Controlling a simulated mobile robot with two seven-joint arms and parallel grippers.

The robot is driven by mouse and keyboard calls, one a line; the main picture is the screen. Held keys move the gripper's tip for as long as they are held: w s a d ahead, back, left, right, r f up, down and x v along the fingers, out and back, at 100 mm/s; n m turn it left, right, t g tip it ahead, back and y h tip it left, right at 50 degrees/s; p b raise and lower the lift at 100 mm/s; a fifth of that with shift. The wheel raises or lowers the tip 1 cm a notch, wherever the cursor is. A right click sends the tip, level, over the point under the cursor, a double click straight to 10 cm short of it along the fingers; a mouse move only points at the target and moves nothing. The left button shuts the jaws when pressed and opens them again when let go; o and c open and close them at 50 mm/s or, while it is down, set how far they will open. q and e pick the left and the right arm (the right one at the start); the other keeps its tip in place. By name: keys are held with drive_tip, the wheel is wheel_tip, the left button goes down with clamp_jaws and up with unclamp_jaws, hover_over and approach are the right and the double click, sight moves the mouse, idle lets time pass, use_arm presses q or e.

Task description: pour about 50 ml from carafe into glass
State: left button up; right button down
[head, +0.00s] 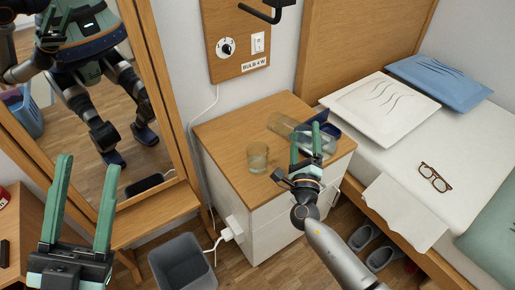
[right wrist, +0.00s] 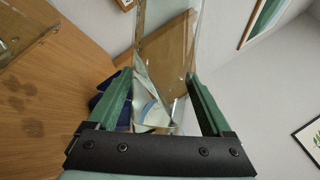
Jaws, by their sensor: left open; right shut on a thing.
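The clear carafe (head: 284,124) is in my right gripper (head: 305,143) at the nightstand. It looks strongly tilted in the head view, with one end toward the upper left. In the right wrist view the carafe (right wrist: 165,60) runs between the two green fingers. Its liquid level is hard to make out. The clear glass (head: 258,157) stands upright on the nightstand top, left of the right gripper and apart from it. My left gripper (head: 88,168) is open and empty at the lower left, far from both.
The wooden nightstand (head: 225,130) has dark spots on its top in the right wrist view (right wrist: 25,100). A dark blue object (head: 328,128) lies behind the right gripper. A bed with pillows (head: 380,108) is at right, a mirror (head: 150,95) at left, a grey bin (head: 182,262) below.

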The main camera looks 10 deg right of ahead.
use_arm(q)
drive_tip(key=shift+r, duration=0.1)
use_arm(e)
drive_tip(key=shift+r, duration=0.2)
